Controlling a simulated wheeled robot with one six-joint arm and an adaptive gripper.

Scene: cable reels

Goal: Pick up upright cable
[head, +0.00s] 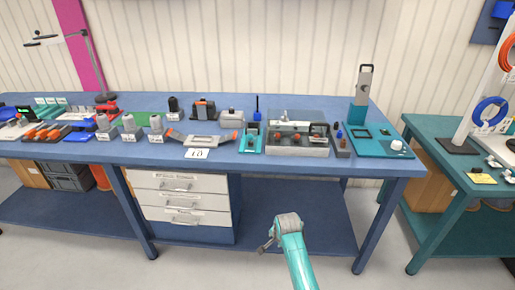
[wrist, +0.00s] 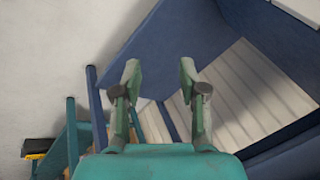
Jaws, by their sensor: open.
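A blue cable coil (head: 490,115) hangs upright on a white slanted stand (head: 477,100) at the far right of the head view. An orange cable coil (head: 507,52) sits higher on the same stand, cut off by the picture edge. I cannot tell which coil the task means. My gripper (wrist: 160,78) is open and empty in the wrist view, its two fingers apart. In the head view, my gripper (head: 266,246) is small in front of the blue workbench, low and well left of the coils. No coil is recognizable in the wrist view.
The blue workbench (head: 225,160) holds several tools and fixtures, with white drawers (head: 182,198) below. A teal table (head: 445,165) at the right carries the coil stand and small parts. A narrow gap separates the tables. Grey floor lies in front.

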